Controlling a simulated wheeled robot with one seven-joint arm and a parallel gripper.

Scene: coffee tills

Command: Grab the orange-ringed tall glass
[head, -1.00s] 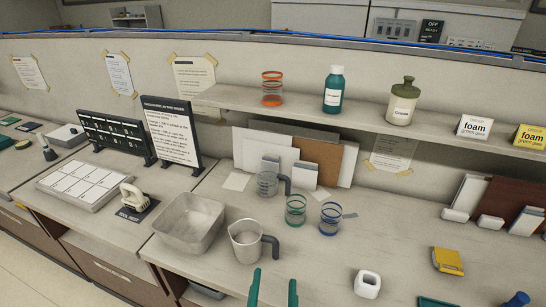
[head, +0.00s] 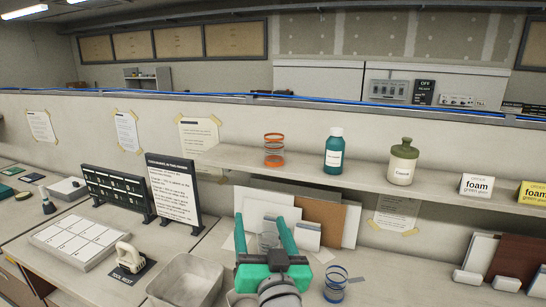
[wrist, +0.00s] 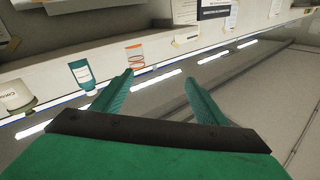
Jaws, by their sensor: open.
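The tall glass with orange rings (head: 274,150) stands upright on the raised shelf, left of a teal bottle. It also shows in the wrist view (wrist: 134,57), beyond and left of the fingertips. My gripper (head: 280,217) is open and empty, its green fingers pointing up toward the shelf from below. The fingertips are apart from the glass. In the wrist view my gripper (wrist: 159,80) has a wide gap between its fingers.
On the shelf (head: 236,158) are the teal bottle (head: 334,155) and an olive-lidded jar (head: 402,165), right of the glass. Cards and boards (head: 322,218) lean below the shelf. A blue-ringed glass (head: 335,284) and a metal bin (head: 186,284) stand on the counter. The shelf is clear left of the orange-ringed glass.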

